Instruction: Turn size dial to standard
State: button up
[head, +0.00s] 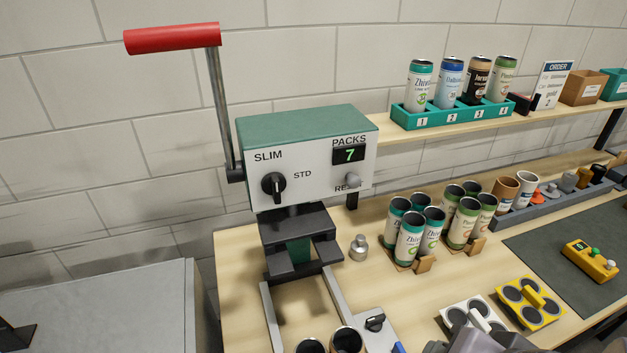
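The size dial (273,186) is a black round knob on the white front of the machine (310,165). The label SLIM is at the dial's upper left and STD is to its right. The knob's grip ridge stands roughly upright; I cannot tell for sure which label it points to. Nothing touches the dial. My gripper's fingers do not show. Grey parts cut off at the bottom right edge look like my own arm.
A red-handled lever (172,38) rises at the machine's left. A PACKS display (349,155) reads 7, with a grey knob (352,181) below. Grouped cans (410,240) stand to the right on the wooden bench (240,270). A teal can rack (452,117) sits on the shelf above.

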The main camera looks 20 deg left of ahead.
aim_at(273, 183)
jog(key=u, duration=1.25)
